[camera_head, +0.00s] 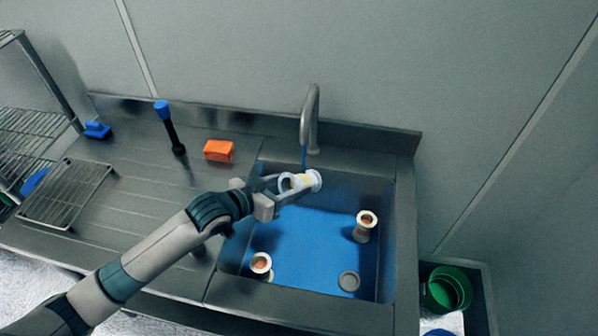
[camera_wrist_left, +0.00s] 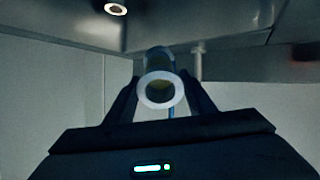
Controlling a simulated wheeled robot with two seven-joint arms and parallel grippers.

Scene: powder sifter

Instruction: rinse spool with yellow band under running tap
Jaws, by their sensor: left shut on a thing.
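The spool with the yellow band (camera_head: 303,181) is held over the sink, lying roughly sideways. My left gripper (camera_head: 282,188) is shut on it. In the left wrist view the spool's pale ring end (camera_wrist_left: 161,91) faces the camera between the two fingers. The tap (camera_head: 310,115) rises at the back of the sink, and a thin blue stream (camera_head: 304,156) hangs below its spout. The spool is just in front of and below the stream; I cannot tell whether water touches it. My right gripper is not in view.
The sink (camera_head: 388,240) has a blue floor and holds two other spools (camera_head: 364,226) (camera_head: 261,264) and a round drain piece (camera_head: 349,281). An orange block (camera_head: 218,150), a blue-topped black brush (camera_head: 171,127) and a wire rack (camera_head: 66,193) are on the drainboard. Green tubs (camera_head: 446,290) stand at right.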

